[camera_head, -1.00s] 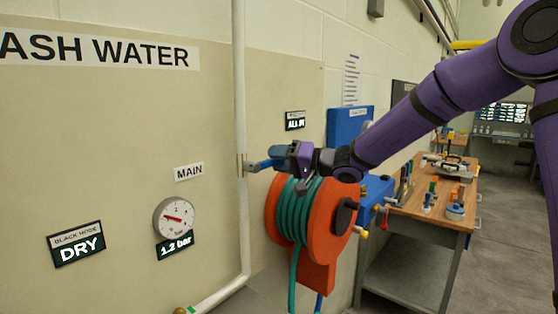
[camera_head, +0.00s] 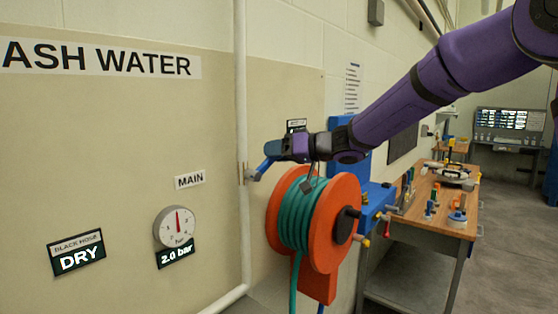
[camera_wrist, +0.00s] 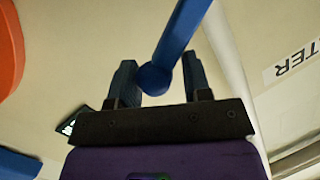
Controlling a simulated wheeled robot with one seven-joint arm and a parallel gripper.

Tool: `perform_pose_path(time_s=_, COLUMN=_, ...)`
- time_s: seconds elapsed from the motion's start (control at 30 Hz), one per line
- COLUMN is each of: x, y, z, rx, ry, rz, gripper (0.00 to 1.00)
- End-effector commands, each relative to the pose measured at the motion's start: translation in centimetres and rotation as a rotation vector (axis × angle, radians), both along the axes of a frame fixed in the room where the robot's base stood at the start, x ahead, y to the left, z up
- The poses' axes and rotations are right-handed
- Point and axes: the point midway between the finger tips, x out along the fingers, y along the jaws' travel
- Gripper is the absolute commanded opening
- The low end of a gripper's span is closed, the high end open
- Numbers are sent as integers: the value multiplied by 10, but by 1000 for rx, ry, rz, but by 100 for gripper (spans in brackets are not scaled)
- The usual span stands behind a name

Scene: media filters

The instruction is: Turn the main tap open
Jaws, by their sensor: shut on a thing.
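The main tap's blue lever (camera_head: 263,167) is on the white vertical pipe (camera_head: 240,110), near the MAIN label (camera_head: 190,179). The lever slants up and right from the pipe to my gripper (camera_head: 274,149). In the wrist view, the blue lever (camera_wrist: 175,40) runs down between the two dark fingers of my gripper (camera_wrist: 158,68). Its rounded end (camera_wrist: 153,78) sits between them. My gripper is shut on the lever. The round gauge (camera_head: 176,226) below the label has its needle about upright, and its display (camera_head: 176,250) reads 2.0 bar.
An orange hose reel (camera_head: 333,225) with green hose stands just below and right of my gripper. A black hose display (camera_head: 77,254) reads DRY. A wooden workbench (camera_head: 450,212) with several tools is at the right. Open floor lies beyond it.

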Motion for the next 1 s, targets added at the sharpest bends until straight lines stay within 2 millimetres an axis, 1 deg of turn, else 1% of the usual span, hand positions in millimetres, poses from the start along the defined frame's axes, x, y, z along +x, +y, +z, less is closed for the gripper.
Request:
perform_pose_path(time_s=0.2, x=-7, y=6, z=15, rx=-149, ry=-148, rz=-4, gripper=2)
perform_pose_path(time_s=0.5, x=-21, y=20, z=31, rx=-349, ry=-348, rz=-4, gripper=2)
perform_pose_path(time_s=0.8, x=-35, y=34, z=40, rx=-519, ry=-518, rz=-4, gripper=1)
perform_pose_path(time_s=1.0, x=-41, y=40, z=42, rx=-596, ry=-596, rz=-4, gripper=1)
